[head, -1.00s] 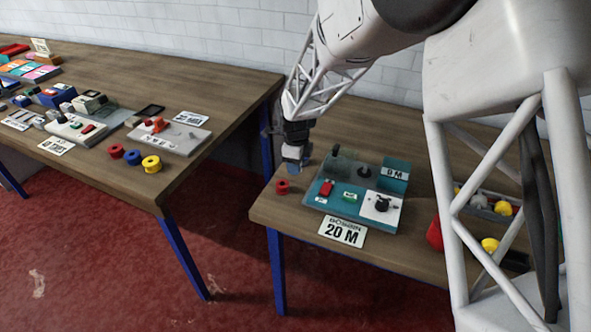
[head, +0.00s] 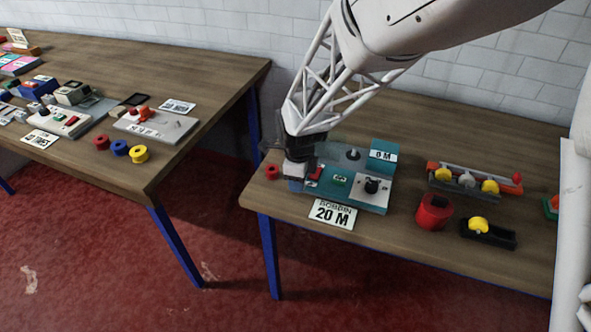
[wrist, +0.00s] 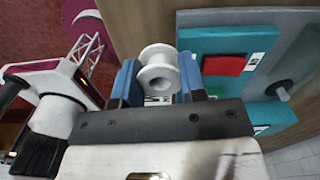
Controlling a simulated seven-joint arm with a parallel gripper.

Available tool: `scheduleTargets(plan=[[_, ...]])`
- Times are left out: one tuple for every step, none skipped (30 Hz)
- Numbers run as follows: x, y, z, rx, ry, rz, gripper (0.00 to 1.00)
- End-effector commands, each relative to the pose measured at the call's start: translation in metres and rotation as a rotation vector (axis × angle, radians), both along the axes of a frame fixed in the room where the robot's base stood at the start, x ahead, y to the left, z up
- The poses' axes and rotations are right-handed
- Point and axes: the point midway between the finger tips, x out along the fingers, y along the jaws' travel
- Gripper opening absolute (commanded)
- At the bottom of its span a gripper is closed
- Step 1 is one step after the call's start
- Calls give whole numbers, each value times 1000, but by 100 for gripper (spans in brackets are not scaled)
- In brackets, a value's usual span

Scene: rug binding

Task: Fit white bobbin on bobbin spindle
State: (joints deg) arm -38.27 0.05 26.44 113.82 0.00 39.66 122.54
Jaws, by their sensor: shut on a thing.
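The white bobbin (wrist: 158,70) is a flanged spool, held between the blue fingertips of my gripper (wrist: 158,84) in the wrist view. In the head view my gripper (head: 295,184) is at the left front edge of the teal winder (head: 340,197); the bobbin cannot be made out there. What looks like the bobbin spindle, a grey peg (head: 352,153), stands at the back of the winder. It shows at the right in the wrist view (wrist: 280,89), apart from the bobbin and bare.
The winder has a red switch (head: 314,173), a green button (head: 340,180) and a black knob (head: 372,186). A red spool (head: 272,172) lies left of my gripper. A red cup (head: 434,211) and a black holder (head: 488,233) stand right. A "20 M" card (head: 332,214) lies in front.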

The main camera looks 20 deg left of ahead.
Motion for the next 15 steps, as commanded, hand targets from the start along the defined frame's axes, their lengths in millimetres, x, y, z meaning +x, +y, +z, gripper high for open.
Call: scheduleTargets(plan=[[-3,-3,0,0,0,0,16],[-5,-4,0,0,0,0,16],[-7,-5,1,0,0,0,16],[-8,-6,1,0,0,0,16],[-9,-7,1,0,0,0,16],[-10,-7,1,0,0,0,16],[-10,-8,1,0,0,0,16],[-11,-8,1,0,0,0,16],[-11,-8,1,0,0,0,16],[-11,-9,1,0,0,0,16],[-11,-9,1,0,0,0,16],[-12,-9,1,0,0,0,16],[-12,-9,1,0,0,0,16],[-12,-9,1,0,0,0,16],[-12,-9,1,0,0,0,16]])
